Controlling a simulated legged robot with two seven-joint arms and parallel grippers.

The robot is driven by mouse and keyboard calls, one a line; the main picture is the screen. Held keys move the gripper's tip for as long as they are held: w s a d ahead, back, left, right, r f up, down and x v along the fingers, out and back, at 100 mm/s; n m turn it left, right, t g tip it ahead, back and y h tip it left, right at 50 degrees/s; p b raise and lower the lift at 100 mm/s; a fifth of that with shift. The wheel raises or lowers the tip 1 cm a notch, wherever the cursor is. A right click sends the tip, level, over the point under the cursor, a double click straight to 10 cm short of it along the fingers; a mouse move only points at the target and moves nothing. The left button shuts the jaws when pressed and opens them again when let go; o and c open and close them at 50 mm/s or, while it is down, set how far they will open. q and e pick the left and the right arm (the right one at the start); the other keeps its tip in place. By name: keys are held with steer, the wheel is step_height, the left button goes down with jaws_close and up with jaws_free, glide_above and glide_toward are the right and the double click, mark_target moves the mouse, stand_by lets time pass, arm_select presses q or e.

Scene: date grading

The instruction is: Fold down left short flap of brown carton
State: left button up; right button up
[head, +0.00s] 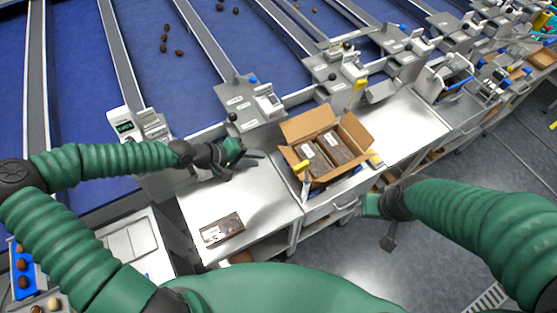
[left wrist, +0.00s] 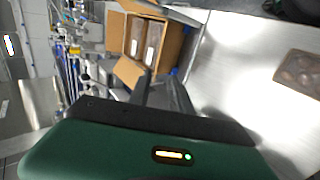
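The brown carton (head: 318,178) stands open on the metal bench, with dark packs (head: 315,157) inside; it also shows in the left wrist view (left wrist: 172,45). Its left flap (head: 289,156) stands up and leans outward. The back flap (head: 306,123) and right flap (head: 357,131) are also raised. My left gripper (head: 250,155) is left of the carton, apart from it and empty, fingers pointing towards it. Its two dark fingers (left wrist: 160,92) stand apart in the left wrist view. My right gripper (head: 388,238) hangs in front of the bench, right of the carton; its fingers are unclear.
A flat dark pack (head: 222,230) lies on the bench's front left. Machine heads (head: 250,103) line the back of the bench. Bare bench (head: 408,125) lies right of the carton.

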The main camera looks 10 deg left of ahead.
mark_target(294, 163)
arm_select(q)
steer(key=x, duration=1.4)
steer(key=shift+w+f, duration=0.15)
steer(key=shift+f, duration=0.15)
steer(key=shift+d, duration=0.25)
steer(key=shift+c, duration=1.2)
jaws_close()
